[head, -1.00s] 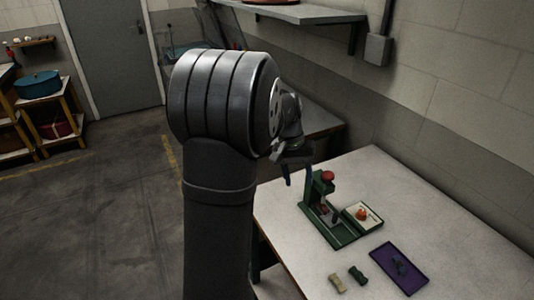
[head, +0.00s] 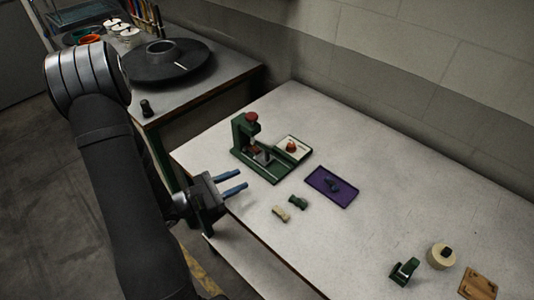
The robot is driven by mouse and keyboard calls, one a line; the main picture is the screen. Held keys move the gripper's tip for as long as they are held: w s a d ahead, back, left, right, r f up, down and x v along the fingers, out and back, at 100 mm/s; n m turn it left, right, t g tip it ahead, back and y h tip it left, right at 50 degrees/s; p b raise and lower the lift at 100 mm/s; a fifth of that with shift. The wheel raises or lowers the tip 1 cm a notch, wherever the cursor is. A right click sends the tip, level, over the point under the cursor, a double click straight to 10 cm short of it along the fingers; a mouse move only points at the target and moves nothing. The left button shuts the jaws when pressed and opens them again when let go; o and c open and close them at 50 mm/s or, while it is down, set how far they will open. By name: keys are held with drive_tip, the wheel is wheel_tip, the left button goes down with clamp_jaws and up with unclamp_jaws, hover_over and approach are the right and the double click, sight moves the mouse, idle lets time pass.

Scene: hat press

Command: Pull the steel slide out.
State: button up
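A green press (head: 242,140) with a red knob (head: 252,117) on top stands on the white table. A small grey metal piece, which looks like the steel slide (head: 263,157), sits low in the press on its green base. It is too small to make out clearly. My gripper (head: 243,179) has two blue fingers, apart from each other with nothing between them. It is at the table's near left edge, in front of the press in the picture and not touching it. The fingers point right.
A white tray (head: 303,147) with an orange-red item adjoins the press. A purple tray (head: 345,198) holds a dark piece. A beige piece (head: 281,214) and a green piece (head: 298,202) lie near my gripper. Several items sit far right; the table between is clear.

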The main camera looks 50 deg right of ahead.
sight(266, 155)
drive_tip(key=n+t, duration=0.1)
drive_tip(key=w+a+f+n+t, duration=0.1)
drive_tip(key=n+t, duration=0.1)
drive_tip(key=a+n+t, duration=0.1)
drive_tip(key=n, duration=0.1)
drive_tip(key=shift+w+a+f+t+h, duration=0.1)
drive_tip(key=shift+w+f+t+h, duration=0.05)
drive_tip(key=shift+w+t+h, duration=0.2)
drive_tip(key=d, duration=1.7)
drive_tip(key=shift+d, duration=0.1)
clamp_jaws()
